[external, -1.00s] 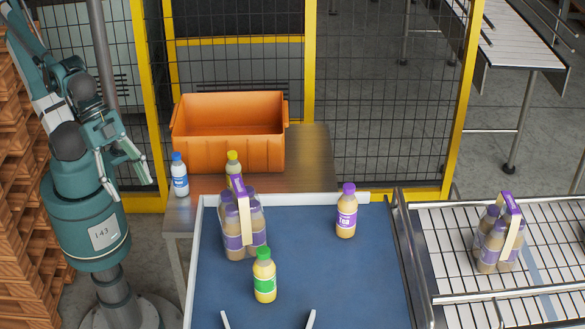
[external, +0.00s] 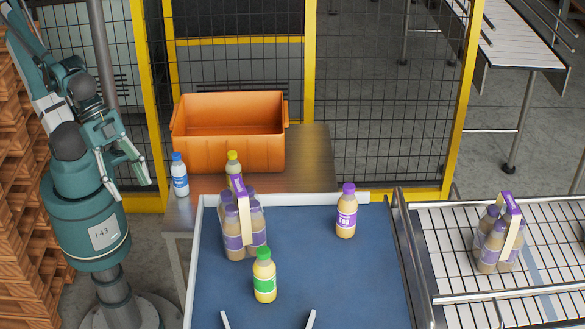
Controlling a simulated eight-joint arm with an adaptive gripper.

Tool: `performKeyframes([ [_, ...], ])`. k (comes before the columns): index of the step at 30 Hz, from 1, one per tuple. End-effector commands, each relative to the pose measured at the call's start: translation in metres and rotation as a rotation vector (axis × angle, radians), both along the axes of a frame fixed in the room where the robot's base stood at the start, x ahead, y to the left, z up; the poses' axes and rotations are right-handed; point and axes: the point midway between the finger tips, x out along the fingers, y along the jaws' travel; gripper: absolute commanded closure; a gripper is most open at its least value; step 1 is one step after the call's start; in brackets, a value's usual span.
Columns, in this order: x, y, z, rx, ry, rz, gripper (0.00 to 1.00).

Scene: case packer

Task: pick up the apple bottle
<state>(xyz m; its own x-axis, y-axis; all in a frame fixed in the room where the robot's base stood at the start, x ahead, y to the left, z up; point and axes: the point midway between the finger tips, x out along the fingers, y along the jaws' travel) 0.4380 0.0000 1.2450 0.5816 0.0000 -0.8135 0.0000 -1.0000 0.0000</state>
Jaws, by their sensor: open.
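A bottle with a green cap and green label (external: 264,277) stands upright on the blue surface (external: 305,262), in front of a purple-labelled multipack. It looks like the apple bottle, but I cannot read its label. My gripper (external: 131,190) hangs at the left of the external view, open and empty. It is well to the left of the green-capped bottle and apart from everything on the tables.
A purple-capped tea bottle (external: 347,212) and a multipack (external: 240,228) stand on the blue surface. Behind are a yellow-capped bottle (external: 233,164), a blue-capped bottle (external: 180,176) and an orange crate (external: 228,153). Another multipack (external: 498,238) sits on the right conveyor (external: 445,275).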

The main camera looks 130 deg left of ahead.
Motion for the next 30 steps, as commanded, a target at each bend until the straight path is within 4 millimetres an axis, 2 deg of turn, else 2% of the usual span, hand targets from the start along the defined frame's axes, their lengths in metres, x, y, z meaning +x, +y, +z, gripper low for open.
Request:
performKeyframes([
  [10, 0.000, 0.000, 0.006, 0.000, 0.000, 0.000, 0.50],
  [23, 0.000, 0.000, 0.051, 0.000, 0.000, 0.000, 0.50],
  [30, 0.013, 0.001, 0.061, -0.020, 0.020, 0.032, 0.50],
])
